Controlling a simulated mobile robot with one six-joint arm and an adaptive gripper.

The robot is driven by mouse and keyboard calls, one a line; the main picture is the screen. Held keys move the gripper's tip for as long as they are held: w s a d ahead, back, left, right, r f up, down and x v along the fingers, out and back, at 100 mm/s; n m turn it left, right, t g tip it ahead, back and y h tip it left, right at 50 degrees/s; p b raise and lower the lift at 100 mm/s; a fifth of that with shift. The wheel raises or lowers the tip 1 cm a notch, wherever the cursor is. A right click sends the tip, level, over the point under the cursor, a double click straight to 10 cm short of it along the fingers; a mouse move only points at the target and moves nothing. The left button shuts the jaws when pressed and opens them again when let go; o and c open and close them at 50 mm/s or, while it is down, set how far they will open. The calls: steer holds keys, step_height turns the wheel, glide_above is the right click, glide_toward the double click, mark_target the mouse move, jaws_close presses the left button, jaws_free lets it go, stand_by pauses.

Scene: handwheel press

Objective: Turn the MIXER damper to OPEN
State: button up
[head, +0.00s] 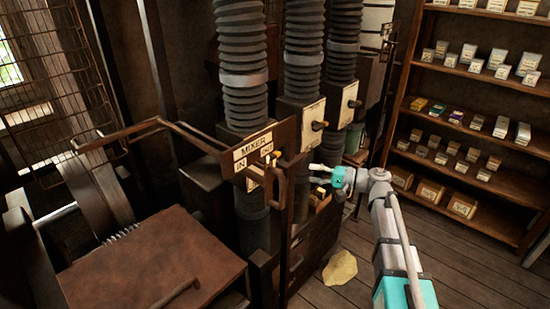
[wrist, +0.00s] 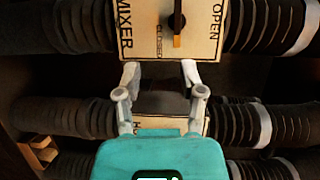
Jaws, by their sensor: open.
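The MIXER damper plate (wrist: 200,45) is cream and fills the top middle of the wrist view, on a ribbed dark duct. Its lettering appears sideways, with CLOSED near the bottom edge and OPEN at the right. The dark damper lever (wrist: 177,20) has a yellow tip and points down in the picture, beside CLOSED. My gripper (wrist: 160,73) is open and empty, its two pale fingertips just below the plate's lower edge, apart from the lever. In the head view my gripper (head: 318,173) is right of the nearest duct; whether it touches anything there is unclear.
A MIXER sign (head: 253,147) with IN is on the rusty bar frame (head: 200,143) left of my gripper. Two other duct plates (head: 341,106) (head: 313,127) with yellow-tipped levers stand behind. Shelves (head: 470,130) are at right; open floor (head: 350,295) lies in front.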

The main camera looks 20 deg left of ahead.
mark_target(273, 159)
steer(key=shift+w+a+r+y, duration=0.15)
steer(key=shift+w+r+y, duration=0.05)
steer(key=shift+r, duration=0.25)
steer(key=shift+w+a+r+y, duration=0.15)
steer(key=shift+w+r+y, duration=0.05)
steer(key=shift+r, duration=0.2)
steer(key=shift+a, duration=0.1)
steer(key=shift+a, duration=6.8)
